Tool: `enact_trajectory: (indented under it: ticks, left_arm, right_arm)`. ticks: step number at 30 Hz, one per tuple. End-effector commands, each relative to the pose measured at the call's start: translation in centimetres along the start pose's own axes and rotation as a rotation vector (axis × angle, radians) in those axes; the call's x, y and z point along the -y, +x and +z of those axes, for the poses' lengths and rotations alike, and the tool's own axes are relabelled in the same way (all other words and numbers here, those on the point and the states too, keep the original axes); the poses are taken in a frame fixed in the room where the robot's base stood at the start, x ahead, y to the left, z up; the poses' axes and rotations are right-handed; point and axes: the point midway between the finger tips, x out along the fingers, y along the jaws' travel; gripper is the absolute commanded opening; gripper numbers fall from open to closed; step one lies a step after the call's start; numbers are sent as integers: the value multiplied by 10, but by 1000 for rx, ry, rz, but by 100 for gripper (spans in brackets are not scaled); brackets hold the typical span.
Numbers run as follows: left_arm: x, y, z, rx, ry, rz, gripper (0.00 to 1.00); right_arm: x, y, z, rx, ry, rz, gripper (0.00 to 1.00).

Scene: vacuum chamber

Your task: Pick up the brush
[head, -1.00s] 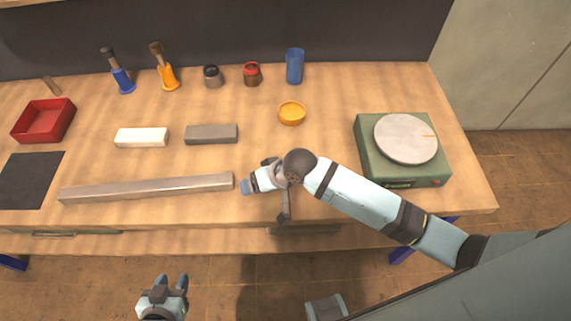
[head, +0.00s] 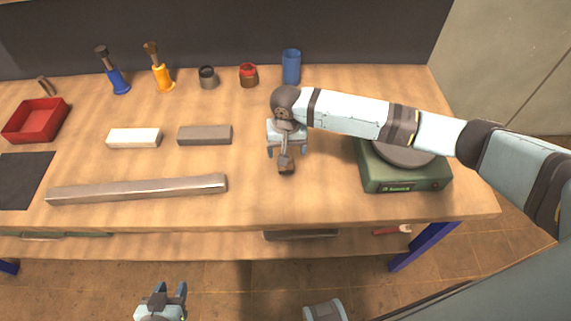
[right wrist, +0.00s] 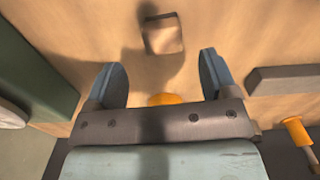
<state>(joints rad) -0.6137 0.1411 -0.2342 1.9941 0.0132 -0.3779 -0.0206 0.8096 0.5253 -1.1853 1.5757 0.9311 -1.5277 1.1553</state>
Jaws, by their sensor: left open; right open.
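I cannot tell for sure which thing is the brush. Two brush-like tools stand upright at the back left, one blue (head: 117,82) and one orange (head: 163,78), both with dark tops. A short brown stick (head: 46,86) shows behind the red tray. My right gripper (head: 286,152) is open and empty, pointing down above the table's middle. My left gripper (head: 167,293) is open and empty in front of the table.
A green scale (head: 404,178) stands at the right. A grey block (head: 205,135), a white block (head: 133,138) and a long metal bar (head: 138,189) lie left of centre. Jars and a blue cup (head: 291,66) stand at the back. A red tray (head: 35,135) is at the left.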

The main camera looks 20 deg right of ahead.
Motion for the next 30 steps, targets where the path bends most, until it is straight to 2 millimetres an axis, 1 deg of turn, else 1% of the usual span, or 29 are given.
enact_trajectory:
  ticks: [1, 3, 8, 10, 15, 18, 21, 27, 29, 30]
  left_arm:
    - [0, 0, 0, 0, 0, 1, 43]
    - [-1, 0, 0, 0, 0, 1, 43]
    - [-1, 0, 0, 0, -1, 1, 43]
    - [-1, 0, 0, -1, -1, 1, 43]
    - [-1, 0, -1, -1, -2, 1, 43]
    - [-1, 0, 0, 0, -2, 1, 43]
    - [-1, 0, 0, 0, -2, 1, 43]
    - [-1, 0, 0, 0, -2, 1, 43]
    - [-1, 0, 0, 0, -2, 1, 43]
    - [-1, 0, 0, 0, -2, 1, 43]
  right_arm:
    - [0, 8, 0, 2, 0, 1, 79]
    - [1, 16, 0, 0, 0, -1, 79]
    - [1, 26, 0, 0, -1, 0, 79]
    - [1, 33, 0, -1, 0, -1, 79]
    - [3, 60, 0, 0, 0, 0, 79]
    - [3, 70, 0, -1, -1, -1, 79]
    - [3, 75, 0, -1, -1, -1, 79]
    - [3, 75, 0, -1, -1, -1, 79]
    - [3, 75, 0, -1, -1, -1, 65]
    - [3, 75, 0, -1, -1, -1, 56]
